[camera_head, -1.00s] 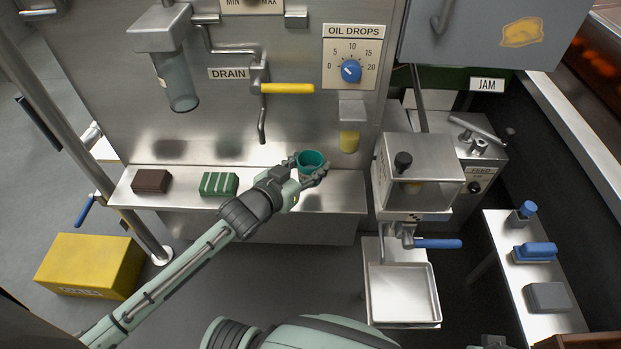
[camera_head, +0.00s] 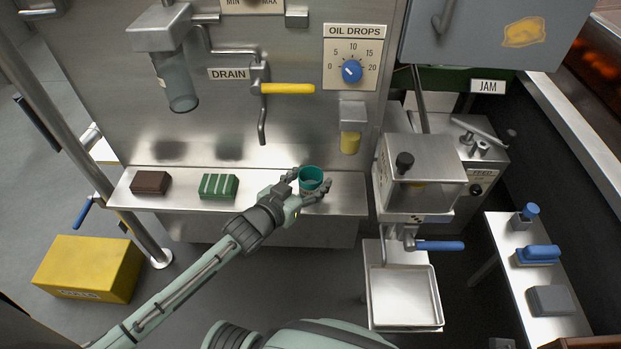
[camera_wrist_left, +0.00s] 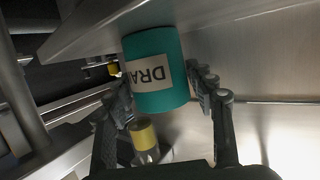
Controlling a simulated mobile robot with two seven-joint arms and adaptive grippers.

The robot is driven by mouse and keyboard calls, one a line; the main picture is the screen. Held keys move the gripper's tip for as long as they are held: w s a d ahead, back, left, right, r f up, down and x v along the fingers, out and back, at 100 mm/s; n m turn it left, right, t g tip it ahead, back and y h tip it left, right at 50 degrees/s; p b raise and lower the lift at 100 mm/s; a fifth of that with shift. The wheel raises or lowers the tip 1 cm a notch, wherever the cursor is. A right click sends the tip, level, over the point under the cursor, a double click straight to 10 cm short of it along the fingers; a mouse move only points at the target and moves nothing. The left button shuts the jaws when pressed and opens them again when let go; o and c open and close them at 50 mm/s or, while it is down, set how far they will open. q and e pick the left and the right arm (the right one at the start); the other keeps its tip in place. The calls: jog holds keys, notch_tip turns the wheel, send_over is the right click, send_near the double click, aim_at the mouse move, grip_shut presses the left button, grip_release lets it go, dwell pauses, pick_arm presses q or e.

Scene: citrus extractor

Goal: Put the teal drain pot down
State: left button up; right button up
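The teal drain pot (camera_head: 311,178) is over the steel shelf (camera_head: 270,182), toward its right part, with its open top facing up. In the left wrist view the pot (camera_wrist_left: 158,75) shows a pale label with dark letters, partly cut off from sight. My left gripper (camera_head: 310,186) has its fingers on both sides of the pot and appears shut on it. I cannot tell whether the pot's base touches the shelf. My right gripper is not in view.
A brown block (camera_head: 151,182) and a green striped block (camera_head: 218,186) lie on the shelf to the left. The yellow-handled drain tap (camera_head: 288,88) and a yellow-ended spout (camera_head: 350,142) hang above. A steel press (camera_head: 425,175) stands at the right.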

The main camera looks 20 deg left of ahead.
pick_arm(q)
jog(key=shift+o, duration=0.2)
jog(key=shift+r, duration=0.15)
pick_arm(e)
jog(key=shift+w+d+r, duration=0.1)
pick_arm(q)
jog(key=shift+s, duration=0.2)
jog(key=p+v, duration=0.1)
jog(key=v, duration=1.1)
jog(key=s+a+f+g+y, duration=0.2)
jog(key=s+a+f+g, duration=0.1)
jog(key=s+f+g, duration=0.2)
jog(key=s+a+f+n+g+y, duration=0.1)
jog(key=s+a+f+g+y, duration=0.2)
jog(key=s+f+g, duration=0.3)
jog(key=s+a+f, duration=0.1)
jog(key=s+f, duration=0.2)
jog(key=f, duration=0.2)
jog(key=shift+f, duration=0.25)
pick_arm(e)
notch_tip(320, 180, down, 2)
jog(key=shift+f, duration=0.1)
